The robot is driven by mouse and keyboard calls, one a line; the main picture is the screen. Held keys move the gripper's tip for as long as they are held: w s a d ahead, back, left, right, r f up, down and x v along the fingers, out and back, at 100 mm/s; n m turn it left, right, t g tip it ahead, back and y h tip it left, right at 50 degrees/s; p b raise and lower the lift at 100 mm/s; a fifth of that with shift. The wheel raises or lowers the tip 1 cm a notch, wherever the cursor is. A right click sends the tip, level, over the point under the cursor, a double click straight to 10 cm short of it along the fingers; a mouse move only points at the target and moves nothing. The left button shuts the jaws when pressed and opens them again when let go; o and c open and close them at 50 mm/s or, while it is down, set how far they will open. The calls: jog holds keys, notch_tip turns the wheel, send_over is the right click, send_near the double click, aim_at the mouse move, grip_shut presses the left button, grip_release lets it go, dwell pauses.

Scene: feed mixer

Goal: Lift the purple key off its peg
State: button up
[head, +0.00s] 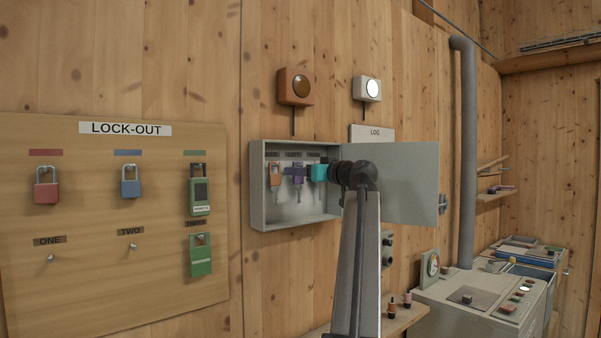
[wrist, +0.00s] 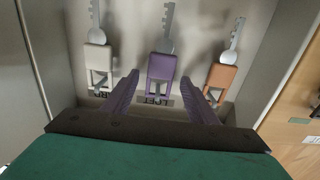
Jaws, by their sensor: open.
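The purple key (wrist: 161,68) hangs in the middle of a row of three in the wrist view, its metal shaft pointing up in that picture. My gripper (wrist: 162,79) is open, with its two purple fingers on either side of the key's purple head. A gap shows between each finger and the head; whether the fingers reach deep enough to surround it I cannot tell. In the head view my teal gripper body (head: 319,172) is inside the grey key box, and purple finger and key overlap there. The purple key's peg is a small metal end by its head.
A white key (wrist: 97,59) and an orange key (wrist: 221,77) hang close on either side. The grey box (head: 257,205) has side walls, and its door (head: 412,185) stands open to the right. A lock-out board (head: 110,270) with padlocks is at left.

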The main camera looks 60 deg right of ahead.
jog(key=c, duration=1)
jog(key=shift+c, duration=0.5)
jog(key=shift+s+r, duration=0.15)
jog(key=shift+r, duration=0.55)
jog(key=shift+s, duration=0.15)
jog(key=shift+b+v, duration=0.5)
jog(key=shift+v, duration=1.8)
jog(key=shift+s+a, duration=0.1)
jog(key=shift+b+v, duration=0.45)
jog(key=shift+v, duration=1.8)
